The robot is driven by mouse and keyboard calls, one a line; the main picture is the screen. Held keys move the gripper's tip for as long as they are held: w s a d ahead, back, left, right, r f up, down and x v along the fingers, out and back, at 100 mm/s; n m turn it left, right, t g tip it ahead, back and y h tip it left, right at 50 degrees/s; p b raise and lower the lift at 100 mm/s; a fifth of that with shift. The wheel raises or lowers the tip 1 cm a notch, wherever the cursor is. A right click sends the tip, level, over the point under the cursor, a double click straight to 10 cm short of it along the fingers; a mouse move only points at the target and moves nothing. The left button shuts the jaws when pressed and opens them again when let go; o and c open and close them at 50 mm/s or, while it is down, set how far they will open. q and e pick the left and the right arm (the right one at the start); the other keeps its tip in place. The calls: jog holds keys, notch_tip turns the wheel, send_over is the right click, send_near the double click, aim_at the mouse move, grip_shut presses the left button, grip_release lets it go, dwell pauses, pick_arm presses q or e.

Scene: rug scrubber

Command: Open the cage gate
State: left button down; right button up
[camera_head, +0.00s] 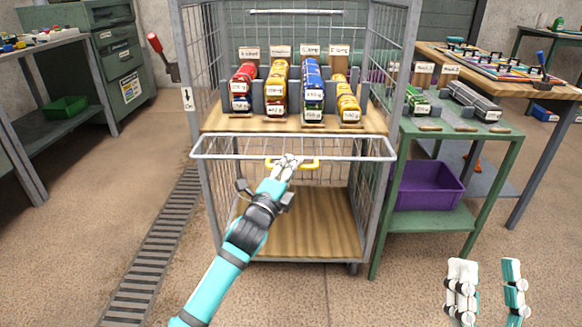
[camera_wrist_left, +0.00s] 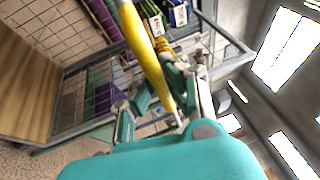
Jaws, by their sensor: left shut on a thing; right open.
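The wire cage (camera_head: 372,215) stands upright ahead of me. Its gate (camera_head: 225,156) shows as a grey frame across the front, below the stocked wooden shelf. The gate's frame sticks out towards me, and the lower compartment (camera_head: 300,225) shows beneath it. A yellow handle (camera_head: 312,165) is on the gate's near edge. My left gripper (camera_head: 288,162) is shut on this handle, which also crosses the left wrist view (camera_wrist_left: 145,50). The fingertips partly hide the handle's middle. My right gripper (camera_head: 488,288) is open and empty at the lower right, apart from the cage.
A green table (camera_head: 455,132) with a purple bin (camera_head: 430,185) is close on the right. A floor grate (camera_head: 150,255) runs at left. The floor in front of the cage is clear.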

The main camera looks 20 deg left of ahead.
aim_at(291, 151)
pick_arm(q)
jog(key=shift+f, duration=0.15)
